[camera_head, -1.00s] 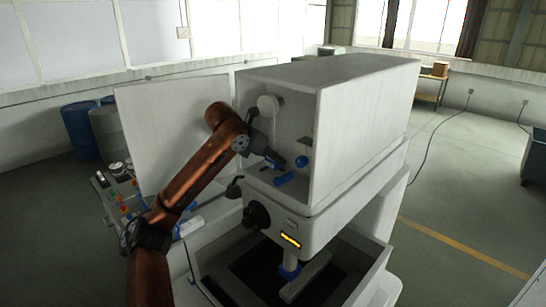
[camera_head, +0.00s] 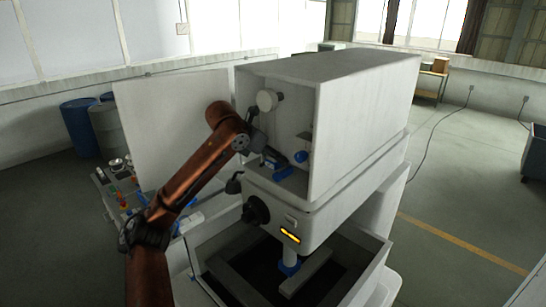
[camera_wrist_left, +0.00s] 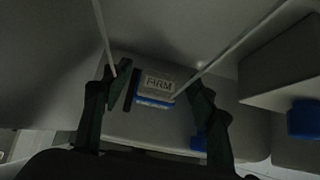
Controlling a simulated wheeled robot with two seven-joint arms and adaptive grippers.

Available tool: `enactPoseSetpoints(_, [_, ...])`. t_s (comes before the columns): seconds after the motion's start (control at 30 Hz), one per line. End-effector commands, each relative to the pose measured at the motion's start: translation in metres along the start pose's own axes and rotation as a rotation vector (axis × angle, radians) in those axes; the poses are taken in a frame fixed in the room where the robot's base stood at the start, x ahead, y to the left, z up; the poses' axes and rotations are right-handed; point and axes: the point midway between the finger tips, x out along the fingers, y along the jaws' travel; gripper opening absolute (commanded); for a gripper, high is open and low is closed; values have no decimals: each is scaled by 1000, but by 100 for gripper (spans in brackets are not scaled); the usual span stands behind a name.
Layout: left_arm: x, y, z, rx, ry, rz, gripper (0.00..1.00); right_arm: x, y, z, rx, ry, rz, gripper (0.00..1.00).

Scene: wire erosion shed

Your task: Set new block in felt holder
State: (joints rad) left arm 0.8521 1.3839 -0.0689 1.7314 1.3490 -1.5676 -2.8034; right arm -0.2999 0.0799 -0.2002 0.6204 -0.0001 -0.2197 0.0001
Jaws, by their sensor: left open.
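My left gripper (camera_head: 264,157) reaches into the open front compartment of the white machine (camera_head: 355,110). In the left wrist view my left gripper (camera_wrist_left: 160,82) is open, one dark finger on each side. Between and beyond the fingers is a small grey block (camera_wrist_left: 158,84) with raised lettering that seems to read "FIRM". A blue strip (camera_wrist_left: 155,102) runs along its lower edge, perhaps part of a holder. Neither finger visibly grips the block. In the head view the gripper and arm hide this spot, though blue parts (camera_head: 282,171) show beside it. My right gripper is not in view.
A round blue knob (camera_head: 301,157) and a pale spool (camera_head: 267,100) are inside the compartment. Two thin pale lines cross the left wrist view. The open door panel (camera_head: 170,125) stands left. A side tray (camera_head: 115,185) holds small parts. Below is an open tank (camera_head: 372,278).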

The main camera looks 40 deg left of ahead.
Motion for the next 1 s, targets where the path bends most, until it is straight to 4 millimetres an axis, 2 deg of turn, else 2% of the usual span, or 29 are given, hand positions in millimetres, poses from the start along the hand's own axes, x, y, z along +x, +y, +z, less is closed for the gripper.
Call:
enactPoseSetpoints(0.27, [-8, -1, 8, 0, -2, -1, 53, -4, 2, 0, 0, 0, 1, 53])
enactPoseSetpoints(0.37, [-22, 1, 8, 1, -4, 3, 53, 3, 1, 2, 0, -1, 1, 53])
enactPoseSetpoints(0.7, [-94, 0, 8, 0, -4, 2, 53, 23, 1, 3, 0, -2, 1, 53])
enactPoseSetpoints(0.9, [-121, 0, 8, 0, -2, 0, 53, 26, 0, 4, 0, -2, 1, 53])
enactPoseSetpoints(1.0, [-126, 0, 8, 0, 0, 0, 53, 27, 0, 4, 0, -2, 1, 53])
